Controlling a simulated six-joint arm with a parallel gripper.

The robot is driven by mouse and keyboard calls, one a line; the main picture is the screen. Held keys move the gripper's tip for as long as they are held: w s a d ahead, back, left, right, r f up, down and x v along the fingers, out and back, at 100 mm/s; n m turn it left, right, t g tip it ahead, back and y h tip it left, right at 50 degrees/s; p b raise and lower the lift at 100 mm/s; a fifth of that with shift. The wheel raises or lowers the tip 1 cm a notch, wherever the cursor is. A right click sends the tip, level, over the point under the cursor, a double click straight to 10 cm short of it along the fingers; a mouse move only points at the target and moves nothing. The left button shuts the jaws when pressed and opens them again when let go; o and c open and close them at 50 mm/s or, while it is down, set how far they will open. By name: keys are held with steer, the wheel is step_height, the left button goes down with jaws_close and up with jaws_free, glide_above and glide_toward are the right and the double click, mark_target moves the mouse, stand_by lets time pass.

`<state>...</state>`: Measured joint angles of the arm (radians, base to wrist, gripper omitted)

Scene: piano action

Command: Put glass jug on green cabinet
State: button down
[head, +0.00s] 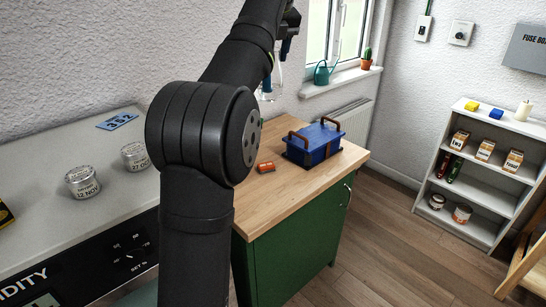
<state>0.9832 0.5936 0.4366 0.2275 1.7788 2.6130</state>
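The glass jug (269,91) is clear and partly hidden behind my arm. It shows against the white wall, above the level of the worktop, with no surface visible under it. My gripper (286,46) is at its upper right, mostly hidden by my arm; it appears shut on the jug and holds it in the air. The fingertips are too small and covered to see clearly. The green cabinet (296,248) has a light wooden top (289,192), with its left part hidden by my arm.
On the wooden top are a blue box with brown handles (313,145) and a small red-orange object (266,167). The front of the top is clear. A watering can (322,73) and cactus (366,60) are on the windowsill.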

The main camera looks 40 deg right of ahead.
steer(key=shift+s+d+f, duration=0.15)
steer(key=shift+s+f, duration=0.05)
steer(key=shift+f, duration=0.3)
steer(key=shift+s+d+f, duration=0.15)
steer(key=shift+d+f, duration=0.05)
steer(key=shift+f, duration=0.3)
steer(key=shift+s+d+f, duration=0.15)
steer(key=shift+s+f, duration=0.05)
steer(key=shift+f, duration=0.3)
step_height(320, 180, down, 23)
steer(key=w+a+f, duration=0.3)
steer(key=w+f, duration=0.8)
steer(key=shift+w, duration=0.15)
steer(key=shift+f, duration=0.1)
steer(key=shift+c, duration=2)
jaws_free()
steer(key=shift+f, duration=0.15)
